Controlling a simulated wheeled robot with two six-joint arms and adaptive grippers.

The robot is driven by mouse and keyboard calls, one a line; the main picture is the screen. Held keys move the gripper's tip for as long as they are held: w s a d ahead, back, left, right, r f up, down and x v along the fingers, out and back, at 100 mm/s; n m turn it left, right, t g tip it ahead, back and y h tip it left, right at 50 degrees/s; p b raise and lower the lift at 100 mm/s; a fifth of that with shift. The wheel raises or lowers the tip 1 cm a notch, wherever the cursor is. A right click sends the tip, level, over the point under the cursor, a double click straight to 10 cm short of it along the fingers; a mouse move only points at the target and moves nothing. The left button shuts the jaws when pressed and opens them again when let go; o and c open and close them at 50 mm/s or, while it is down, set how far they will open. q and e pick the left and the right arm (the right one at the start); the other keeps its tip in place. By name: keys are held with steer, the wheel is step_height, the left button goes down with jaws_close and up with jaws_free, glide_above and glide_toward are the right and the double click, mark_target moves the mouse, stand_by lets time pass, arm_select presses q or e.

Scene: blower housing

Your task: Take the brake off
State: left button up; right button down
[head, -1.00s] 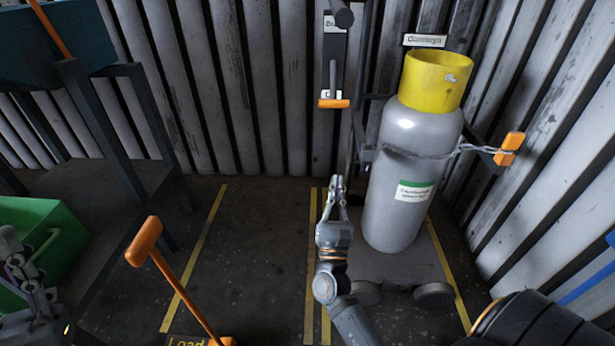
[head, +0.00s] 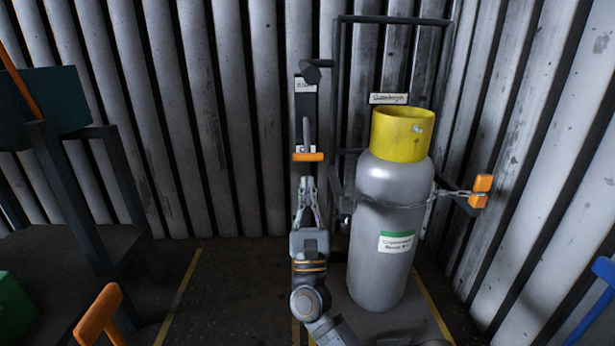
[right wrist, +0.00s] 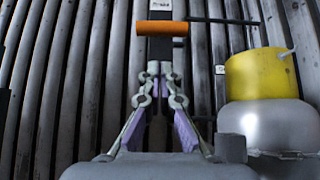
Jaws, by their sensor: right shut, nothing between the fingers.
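A lever with an orange crossbar handle (head: 308,157) sits on a dark upright plate (head: 305,104) with small white labels, left of the gas cylinder on its trolley. The label text is too small to read surely. My right gripper (head: 307,181) is shut and empty, pointing up just below the orange handle in the head view. In the right wrist view the shut fingertips (right wrist: 153,68) are below the orange handle (right wrist: 161,28), with a gap in the picture between them. I cannot tell the gap in depth. My left gripper is out of view.
A grey cylinder (head: 382,240) with a yellow collar (head: 402,135) stands right of my right arm, chained to the trolley frame (head: 338,75). A corrugated wall (head: 225,130) is behind. Another orange handle (head: 98,314) is at lower left.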

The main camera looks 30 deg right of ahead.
mark_target(308, 160)
steer(key=shift+s+a+r, duration=0.1)
steer(key=shift+s+r, duration=0.05)
steer(key=shift+r, duration=1.4)
steer(key=shift+s+a+r+g+p, duration=0.15)
steer(key=shift+r+g+p, duration=0.25)
steer(key=shift+p, duration=1.2)
steer(key=shift+s+a+r+y+p, duration=0.1)
steer(key=shift+s+r+y+p, duration=0.25)
steer(key=shift+p, duration=0.75)
steer(key=shift+s+a+r+g+p, duration=0.1)
steer(key=shift+r+g+p, duration=0.15)
steer(key=shift+g+p, duration=0.65)
